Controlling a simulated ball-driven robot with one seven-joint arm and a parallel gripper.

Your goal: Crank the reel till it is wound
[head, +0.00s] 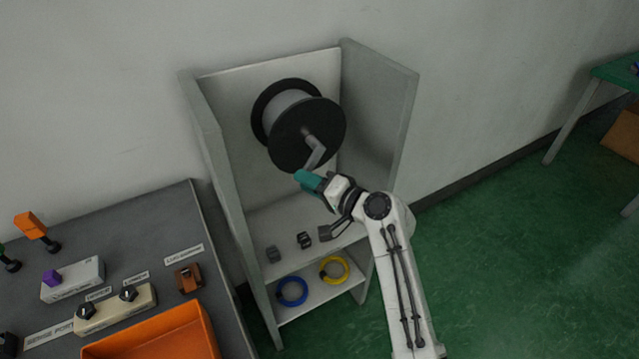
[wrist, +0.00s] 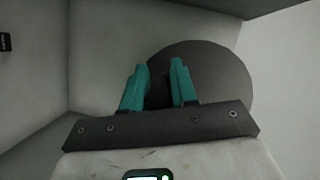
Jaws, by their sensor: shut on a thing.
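The reel (head: 305,133) is a drum with black round flanges and a grey core, mounted in the upper part of a grey open cabinet in the head view. A grey crank arm (head: 315,152) runs from its hub down to my gripper (head: 303,178). My gripper has teal fingers and is shut on the crank's handle, at the lower edge of the front flange. The handle itself is mostly hidden by the fingers. In the wrist view the dark flange of the reel (wrist: 225,80) fills the space behind my gripper (wrist: 161,75).
The cabinet (head: 212,150) has side walls close around the reel. Its lower shelves hold small dark items, a blue coil (head: 292,304) and a yellow coil (head: 346,270). A grey bench with an orange tray (head: 150,345) stands at left.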

